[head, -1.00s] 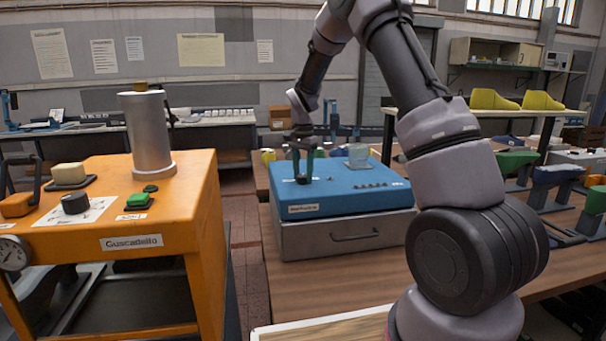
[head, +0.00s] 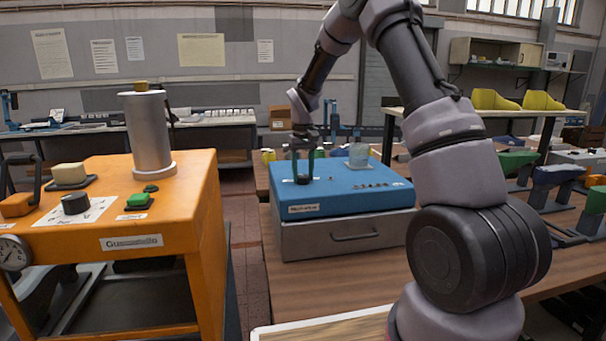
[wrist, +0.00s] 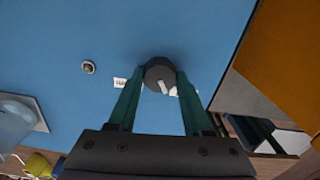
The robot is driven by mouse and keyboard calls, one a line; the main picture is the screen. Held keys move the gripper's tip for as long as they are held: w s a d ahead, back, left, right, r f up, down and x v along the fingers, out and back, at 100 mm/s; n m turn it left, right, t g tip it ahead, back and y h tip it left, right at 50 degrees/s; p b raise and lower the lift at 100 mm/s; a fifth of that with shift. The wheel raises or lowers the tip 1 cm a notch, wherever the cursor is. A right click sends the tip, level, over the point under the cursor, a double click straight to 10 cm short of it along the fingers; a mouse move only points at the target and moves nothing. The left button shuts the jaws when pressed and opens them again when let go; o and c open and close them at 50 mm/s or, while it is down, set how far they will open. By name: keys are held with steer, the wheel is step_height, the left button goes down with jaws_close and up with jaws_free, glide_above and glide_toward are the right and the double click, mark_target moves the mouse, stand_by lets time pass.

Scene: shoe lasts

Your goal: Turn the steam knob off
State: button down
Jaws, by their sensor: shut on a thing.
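A dark round knob (head: 303,180) stands on the top of the blue box (head: 345,199), near its left side. In the wrist view the knob (wrist: 158,73) shows a light pointer mark, slightly tilted. My gripper (head: 302,174) points down over the blue box, with its two green fingers on either side of the knob. In the wrist view my gripper (wrist: 161,77) is shut on the knob, with the fingertips at its sides. White labels by the knob are partly hidden by the fingers and too small to read.
An orange machine (head: 190,220) stands to the left with its own black knob (head: 75,203), a green button (head: 138,200) and a metal cylinder (head: 150,135). A clear container (head: 358,155) sits at the back of the blue box. Shoe lasts stand on the right.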

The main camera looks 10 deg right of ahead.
mark_target(303, 175)
steer(key=shift+n, duration=1.2)
steer(key=shift+c, duration=1.6)
jaws_free()
step_height(303, 175, up, 11)
